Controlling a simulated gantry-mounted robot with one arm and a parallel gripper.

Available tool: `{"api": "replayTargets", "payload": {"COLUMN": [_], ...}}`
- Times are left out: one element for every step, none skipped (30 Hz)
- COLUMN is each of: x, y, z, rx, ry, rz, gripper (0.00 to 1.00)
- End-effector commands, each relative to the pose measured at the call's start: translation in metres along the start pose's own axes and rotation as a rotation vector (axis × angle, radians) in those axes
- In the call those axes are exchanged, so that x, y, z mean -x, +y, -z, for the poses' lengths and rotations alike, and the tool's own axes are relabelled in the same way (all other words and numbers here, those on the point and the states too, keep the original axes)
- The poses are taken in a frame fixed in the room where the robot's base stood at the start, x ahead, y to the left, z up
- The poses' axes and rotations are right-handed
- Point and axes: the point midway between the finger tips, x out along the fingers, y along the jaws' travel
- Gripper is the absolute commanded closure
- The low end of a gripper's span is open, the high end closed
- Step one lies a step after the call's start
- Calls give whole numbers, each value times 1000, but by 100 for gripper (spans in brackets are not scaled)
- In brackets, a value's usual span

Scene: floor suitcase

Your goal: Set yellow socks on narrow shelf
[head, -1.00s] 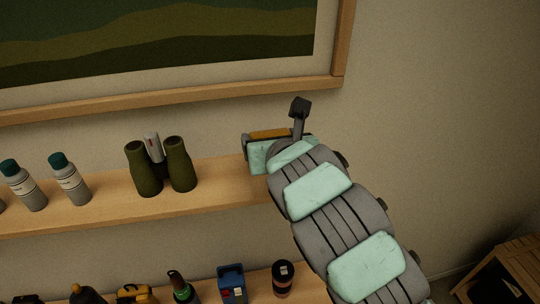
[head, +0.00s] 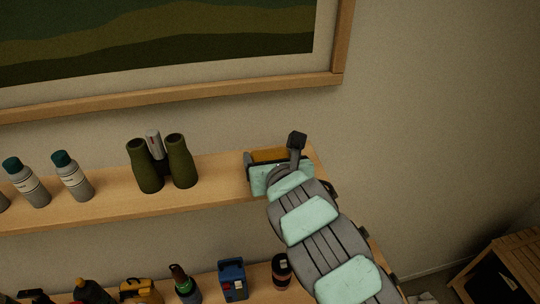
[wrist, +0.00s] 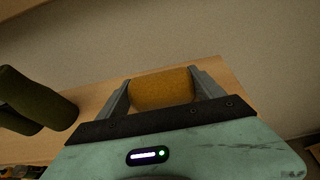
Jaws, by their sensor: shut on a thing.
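The yellow socks (wrist: 162,88), a rolled mustard bundle, sit between the two fingers of my gripper (wrist: 163,90) in the wrist view. My gripper is shut on them. In the head view the socks (head: 270,155) show as a yellow strip behind my gripper (head: 272,160). They are over the right end of the narrow upper shelf (head: 220,178), a light wooden board on the wall. My gripper hides their underside, so I cannot tell if they touch the board.
Green binoculars (head: 163,165) stand left of my gripper on the same shelf, with grey bottles (head: 73,176) farther left. A lower shelf holds several items, including a blue box (head: 232,279). A framed picture (head: 180,100) hangs above.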

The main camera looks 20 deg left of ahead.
Motion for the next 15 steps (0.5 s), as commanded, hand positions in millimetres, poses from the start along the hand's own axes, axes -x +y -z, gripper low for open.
{"api": "replayTargets", "payload": {"x": [-1,-2,-1,-1,-1,-1,-1,-1,-1,-1,-1,-1,-1,-1,-1], "y": [0,0,0,0,0,0,0,0,0,0,0,0,0,0,0], "z": [3,4,2,2,2,2,2,2,2,2,2,2,2,2,2], "rx": [0,0,0,0,0,0,0,0,0,0,0,0,0,0,0], "ry": [0,0,0,0,0,0,0,0,0,0,0,0,0,0,0], "rz": [0,0,0,0,0,0,0,0,0,0,0,0,0,0,0], "gripper": [63,63,20,18,15,12,9,7,4,2,2,2,2,2,2]}}
